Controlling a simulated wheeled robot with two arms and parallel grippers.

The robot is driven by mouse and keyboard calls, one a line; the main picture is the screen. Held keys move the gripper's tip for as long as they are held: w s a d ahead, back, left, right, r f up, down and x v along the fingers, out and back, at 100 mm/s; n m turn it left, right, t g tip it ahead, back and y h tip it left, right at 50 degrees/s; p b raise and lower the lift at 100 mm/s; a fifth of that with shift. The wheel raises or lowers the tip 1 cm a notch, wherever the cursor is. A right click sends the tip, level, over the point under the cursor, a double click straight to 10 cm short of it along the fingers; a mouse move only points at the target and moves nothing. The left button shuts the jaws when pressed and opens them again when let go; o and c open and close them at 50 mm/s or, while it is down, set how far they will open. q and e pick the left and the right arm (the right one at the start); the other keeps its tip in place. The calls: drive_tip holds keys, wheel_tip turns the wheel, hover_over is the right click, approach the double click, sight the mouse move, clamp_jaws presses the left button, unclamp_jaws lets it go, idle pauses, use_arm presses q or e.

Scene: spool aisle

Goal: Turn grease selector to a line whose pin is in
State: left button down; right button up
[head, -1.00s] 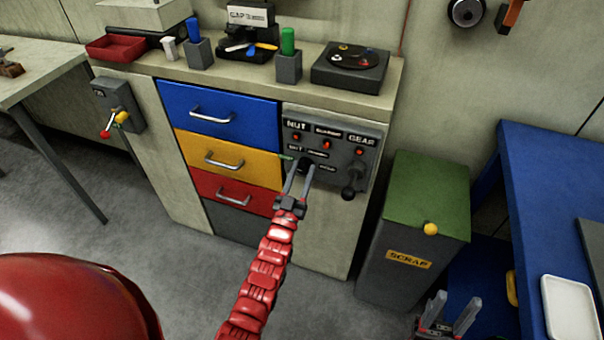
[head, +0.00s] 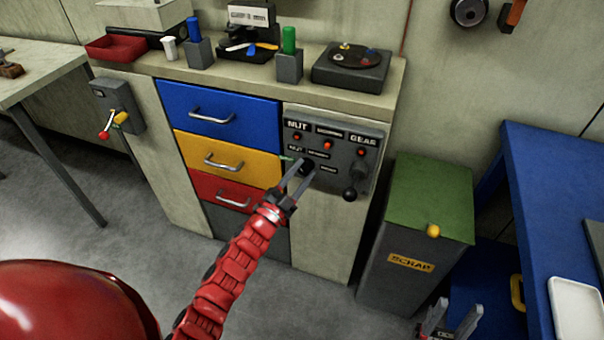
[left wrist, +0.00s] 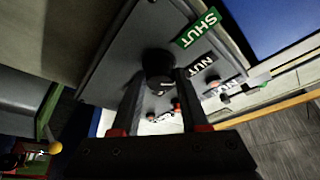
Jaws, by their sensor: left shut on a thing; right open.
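The grey grease panel (head: 340,130) on the cabinet front has labels reading NUT and GEAR, an unreadable middle label, and small red round spots (head: 326,145) below them. The dark selector knob (head: 308,166) sits low on the panel. My left gripper (head: 300,170) is shut on this knob. In the left wrist view the round black knob (left wrist: 158,65) is between the fingertips, with a green SHUT label and a NUT label nearby. Its pointing direction is unclear, and I cannot tell which pins are in. My right gripper (head: 457,305) is open and empty at the bottom edge.
A black-ball lever (head: 350,193) stands out at the panel's right. A green-topped SCRAP bin (head: 435,190) stands right of the cabinet, then a blue table (head: 560,200). Drawer handles (head: 223,163) stick out left of the panel. The floor in front is clear.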

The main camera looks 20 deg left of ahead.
use_arm(q)
drive_tip(key=shift+f+m+g, duration=0.1)
drive_tip(key=shift+m+g, duration=0.2)
drive_tip(key=shift+m, duration=0.2)
drive_tip(key=shift+c, duration=2.1)
unclamp_jaws()
drive_tip(key=v, duration=1.7)
drive_tip(key=shift+s+a+f+p, duration=0.15)
drive_tip(key=shift+f+p, duration=0.05)
drive_tip(key=shift+p, duration=0.25)
